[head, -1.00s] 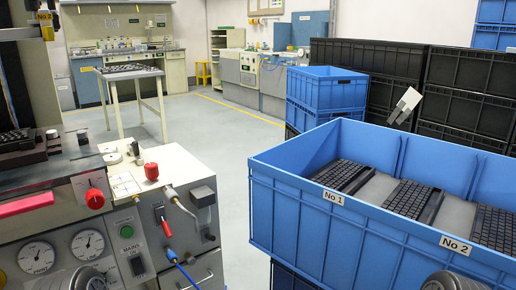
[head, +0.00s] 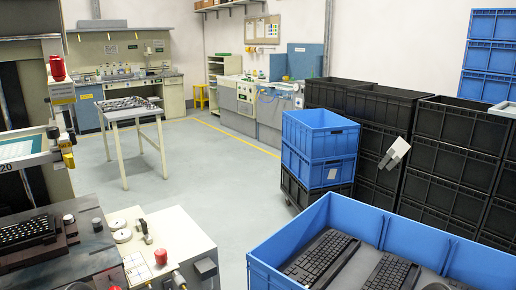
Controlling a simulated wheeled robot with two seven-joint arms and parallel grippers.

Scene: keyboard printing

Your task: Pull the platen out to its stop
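At the left edge, a dark fixture (head: 68,230), which looks like the platen, sits on the dark top of the printing machine (head: 84,258). A black keyboard (head: 28,232) lies on it. The picture's left edge cuts the fixture off, so I cannot tell how far out it stands. Small dark round parts at the bottom edge look like my arms.
A blue crate (head: 291,233) with several black keyboards (head: 320,256) stands at the lower right. Blue bins (head: 320,135) and black crates (head: 448,133) stand behind it. A small table (head: 128,112) stands further back. The grey floor (head: 215,180) between is clear.

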